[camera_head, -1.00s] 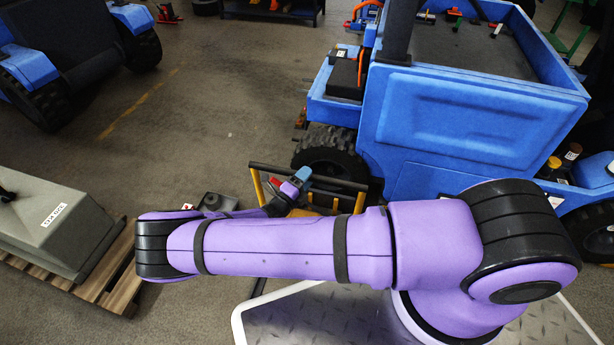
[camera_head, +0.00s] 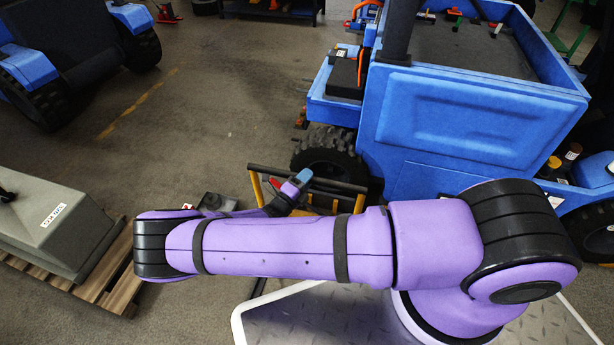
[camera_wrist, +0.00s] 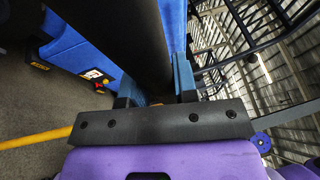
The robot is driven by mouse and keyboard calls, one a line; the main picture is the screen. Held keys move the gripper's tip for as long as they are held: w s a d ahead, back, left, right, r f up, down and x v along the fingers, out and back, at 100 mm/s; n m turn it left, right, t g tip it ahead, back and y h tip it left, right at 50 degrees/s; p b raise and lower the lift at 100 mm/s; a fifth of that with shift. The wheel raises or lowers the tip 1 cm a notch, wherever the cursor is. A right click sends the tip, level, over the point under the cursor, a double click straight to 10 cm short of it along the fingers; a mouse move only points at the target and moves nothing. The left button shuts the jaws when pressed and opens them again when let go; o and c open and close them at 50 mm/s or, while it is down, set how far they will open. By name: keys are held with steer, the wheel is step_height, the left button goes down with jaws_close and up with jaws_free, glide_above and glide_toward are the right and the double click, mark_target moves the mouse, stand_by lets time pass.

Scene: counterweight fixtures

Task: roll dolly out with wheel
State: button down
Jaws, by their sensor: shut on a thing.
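The dolly (camera_head: 328,183) is a low frame with a black top bar and yellow posts, in the middle of the head view. The dark-treaded wheel (camera_head: 327,147) is just behind it, beside the blue vehicle; I cannot tell whether it rests on the dolly or is free of the vehicle. My gripper (camera_head: 303,177) is at the dolly's black bar. In the wrist view, my gripper's blue fingers (camera_wrist: 155,90) sit on both sides of a thick dark bar, shut on it. A yellow bar (camera_wrist: 38,138) shows at the left. My arm hides the dolly's near lower part.
The blue vehicle (camera_head: 470,120) fills the right behind the dolly. A grey weight block (camera_head: 45,222) stands on a wooden pallet (camera_head: 118,275) at the left. Another blue vehicle (camera_head: 75,45) is at the far left. The floor (camera_head: 200,110) between them is clear.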

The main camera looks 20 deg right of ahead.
steer(key=s+a, duration=0.9)
steer(key=s, duration=0.3)
steer(key=s+a, duration=0.9)
steer(key=s, duration=0.3)
steer(key=shift+s, duration=0.4)
steer(key=c, duration=0.9)
jaws_free()
steer(key=shift+a, duration=0.15)
steer(key=v, duration=1)
steer(key=shift+s+a, duration=0.2)
steer(key=shift+a, duration=0.05)
